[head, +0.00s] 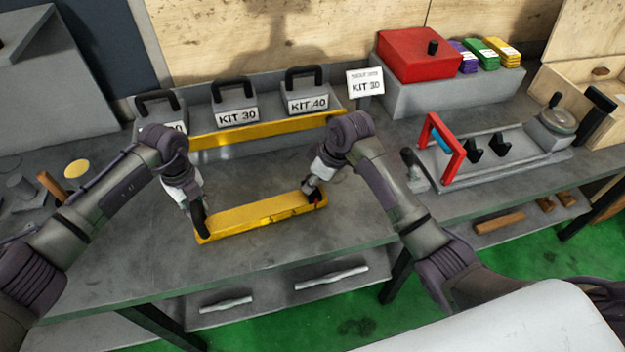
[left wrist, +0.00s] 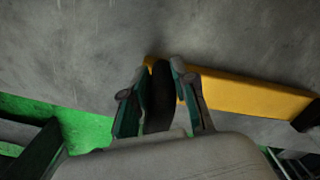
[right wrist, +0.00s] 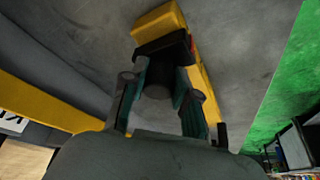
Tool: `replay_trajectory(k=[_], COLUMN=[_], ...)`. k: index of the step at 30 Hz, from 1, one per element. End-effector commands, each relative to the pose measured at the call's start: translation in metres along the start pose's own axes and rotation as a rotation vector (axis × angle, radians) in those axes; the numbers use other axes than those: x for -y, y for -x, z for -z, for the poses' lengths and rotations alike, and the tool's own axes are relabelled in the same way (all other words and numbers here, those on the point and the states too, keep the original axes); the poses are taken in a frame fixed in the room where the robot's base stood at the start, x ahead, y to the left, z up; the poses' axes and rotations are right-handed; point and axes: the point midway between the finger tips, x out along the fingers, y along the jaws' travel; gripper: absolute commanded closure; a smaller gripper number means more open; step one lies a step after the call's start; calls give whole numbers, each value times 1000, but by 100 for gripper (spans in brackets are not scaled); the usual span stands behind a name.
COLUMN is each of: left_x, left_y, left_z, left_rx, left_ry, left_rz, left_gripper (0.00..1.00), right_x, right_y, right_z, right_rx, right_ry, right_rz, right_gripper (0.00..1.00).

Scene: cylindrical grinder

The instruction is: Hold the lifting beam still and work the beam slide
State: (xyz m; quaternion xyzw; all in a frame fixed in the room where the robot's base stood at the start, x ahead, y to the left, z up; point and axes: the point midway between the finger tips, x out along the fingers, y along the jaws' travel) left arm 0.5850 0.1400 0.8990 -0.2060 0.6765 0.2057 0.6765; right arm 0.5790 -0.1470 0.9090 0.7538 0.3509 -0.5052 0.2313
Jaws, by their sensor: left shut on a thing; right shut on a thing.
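The yellow lifting beam (head: 255,213) lies on the grey bench, slanting slightly up to the right. My left gripper (head: 199,212) is shut on the dark upright handle at the beam's left end. That handle (left wrist: 160,97) stands between the fingers in the left wrist view, where the beam (left wrist: 250,94) runs off right. My right gripper (head: 312,187) is shut on the dark knob of the beam slide near the beam's right end. In the right wrist view the slide (right wrist: 165,48) is a black band across the beam, with its round knob (right wrist: 158,80) between the fingers.
Behind the beam stand kit blocks with black handles, labelled KIT 30 (head: 237,118) and KIT 40 (head: 308,103), behind a yellow rail (head: 265,130). A fixture with a red frame (head: 441,150) stands right. The bench between is clear. Metal bars (head: 331,278) lie on the lower shelf.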

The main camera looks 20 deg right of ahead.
Motion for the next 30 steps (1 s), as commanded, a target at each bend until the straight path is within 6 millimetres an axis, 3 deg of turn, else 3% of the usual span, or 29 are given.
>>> replay_trajectory(k=[4,12,23,24,27,30], left_x=[-2,-1,0,0,0,0], left_y=[-1,-1,0,0,0,0], left_z=[-1,0,0,0,0,0], left_rx=[2,2,1,0,0,1], left_ry=[4,3,2,2,2,1], left_rz=[-5,-4,-2,-2,-2,-2], left_gripper=[100,100,100,100,100,100], right_x=[7,41,45,45,45,44], right_y=[-3,-16,-18,-18,-17,-17], right_z=[5,36,40,40,39,39], right_rx=[0,0,0,0,0,0], right_ry=[3,3,3,3,2,2], right_rz=[5,7,7,7,5,4], right_gripper=[100,100,100,64,48,45])
